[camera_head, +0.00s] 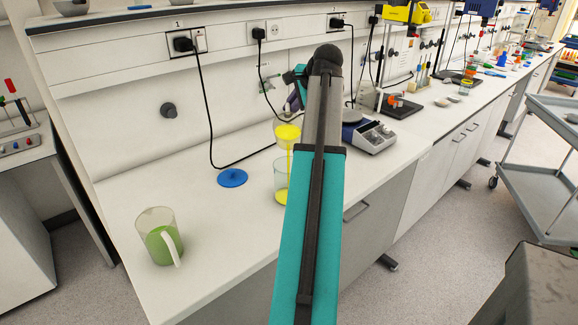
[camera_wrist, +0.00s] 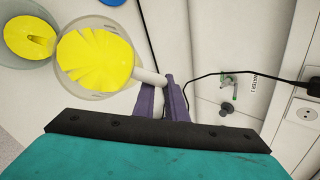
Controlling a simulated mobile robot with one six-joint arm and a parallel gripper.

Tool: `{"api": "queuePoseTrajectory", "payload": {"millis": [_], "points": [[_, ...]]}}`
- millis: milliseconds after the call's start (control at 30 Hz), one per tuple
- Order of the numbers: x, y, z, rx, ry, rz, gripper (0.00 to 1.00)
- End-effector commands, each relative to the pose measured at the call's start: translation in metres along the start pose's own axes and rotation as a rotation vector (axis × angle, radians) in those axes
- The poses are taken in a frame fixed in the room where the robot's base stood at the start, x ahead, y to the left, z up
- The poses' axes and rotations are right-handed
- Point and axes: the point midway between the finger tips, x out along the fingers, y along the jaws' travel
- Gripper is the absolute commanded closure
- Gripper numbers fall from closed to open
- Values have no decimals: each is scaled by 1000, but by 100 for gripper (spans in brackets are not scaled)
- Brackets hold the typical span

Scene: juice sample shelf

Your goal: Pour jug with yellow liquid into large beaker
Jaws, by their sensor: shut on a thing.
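The jug with yellow liquid (camera_head: 288,133) is held up above the large beaker (camera_head: 279,178) in the head view, and a thin yellow stream runs down into the beaker. A little yellow liquid lies at the beaker's bottom; my arm hides its right side. In the wrist view the jug (camera_wrist: 95,58) is tilted towards the beaker (camera_wrist: 28,42), with its yellow liquid near the rim. My gripper (camera_wrist: 164,92) has its purple fingers shut on the jug's pale handle. In the head view the gripper is mostly hidden behind my arm.
A jug of green liquid (camera_head: 157,240) stands at the counter's front left. A blue disc (camera_head: 232,178) lies left of the beaker. A hotplate device (camera_head: 369,136) stands to the right. Black cables hang from the wall sockets behind. The counter between the green jug and disc is clear.

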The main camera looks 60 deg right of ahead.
Motion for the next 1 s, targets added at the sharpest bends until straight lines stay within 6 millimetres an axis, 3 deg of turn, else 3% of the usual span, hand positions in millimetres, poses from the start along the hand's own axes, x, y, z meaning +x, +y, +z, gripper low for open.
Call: {"api": "queuePoseTrajectory", "payload": {"millis": [1000], "points": [[-10, -2, 4, -24, 12, -60, 100]]}}
